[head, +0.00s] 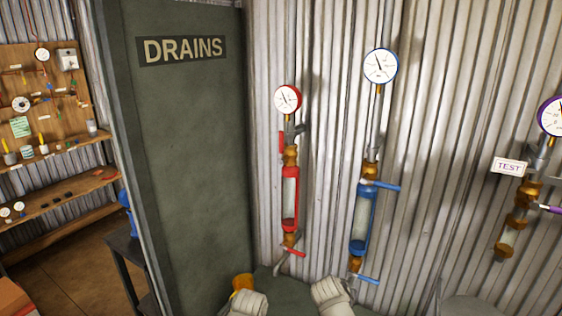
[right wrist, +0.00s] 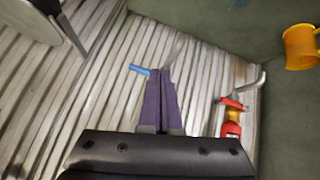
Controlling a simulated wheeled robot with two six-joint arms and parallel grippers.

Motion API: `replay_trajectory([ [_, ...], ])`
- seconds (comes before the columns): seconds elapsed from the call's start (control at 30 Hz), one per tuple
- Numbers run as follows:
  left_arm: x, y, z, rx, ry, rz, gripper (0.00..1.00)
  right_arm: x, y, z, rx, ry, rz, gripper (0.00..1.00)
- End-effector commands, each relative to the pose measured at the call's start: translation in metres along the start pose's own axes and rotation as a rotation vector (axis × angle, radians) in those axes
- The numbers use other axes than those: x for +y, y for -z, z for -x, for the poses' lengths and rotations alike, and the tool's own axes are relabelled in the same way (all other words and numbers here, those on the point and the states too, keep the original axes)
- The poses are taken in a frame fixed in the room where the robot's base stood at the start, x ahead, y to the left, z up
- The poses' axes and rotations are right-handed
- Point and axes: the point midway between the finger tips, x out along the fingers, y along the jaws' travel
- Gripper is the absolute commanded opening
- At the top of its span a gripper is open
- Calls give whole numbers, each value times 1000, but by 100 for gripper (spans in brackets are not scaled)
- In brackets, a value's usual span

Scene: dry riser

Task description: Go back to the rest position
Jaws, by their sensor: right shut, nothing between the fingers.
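My right gripper (right wrist: 161,72) shows in the right wrist view with its two dark fingers shut together and nothing between them. It is in front of the corrugated wall, and a blue lever (right wrist: 139,70) shows just left of its tips. I cannot tell how far apart they are. In the head view two pale parts of my arms show at the bottom edge, but no fingers are seen there. My left gripper is not in view.
A red-framed sight glass (head: 290,198) and a blue-framed one (head: 361,218) are on the corrugated wall, each with a gauge above. A TEST pipe (head: 514,220) is at right. A green DRAINS panel (head: 190,160) stands left. A yellow cup (right wrist: 299,47) is near the right gripper's view edge.

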Motion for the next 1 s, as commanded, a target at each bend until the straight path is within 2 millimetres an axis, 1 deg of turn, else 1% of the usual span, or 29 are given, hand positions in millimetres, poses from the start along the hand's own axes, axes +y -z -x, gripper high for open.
replay_trajectory([
  [0.03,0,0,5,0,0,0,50,-20,-22,14,-87,34,83,0],
  [0.07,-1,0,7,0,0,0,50,-30,-37,21,-143,55,135,0],
  [0.1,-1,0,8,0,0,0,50,-42,-55,31,-213,86,206,0],
  [0.2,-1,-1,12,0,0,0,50,-67,-98,58,-366,171,377,0],
  [0.3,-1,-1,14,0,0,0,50,-83,-130,84,-482,251,520,0],
  [0.4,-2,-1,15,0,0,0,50,-91,-152,102,-556,309,620,0],
  [0.5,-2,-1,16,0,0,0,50,-95,-162,112,-592,341,671,0],
  [0.57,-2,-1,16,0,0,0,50,-95,-164,114,-601,348,682,0],
  [1.0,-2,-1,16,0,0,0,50,-95,-164,113,-600,347,681,0],
])
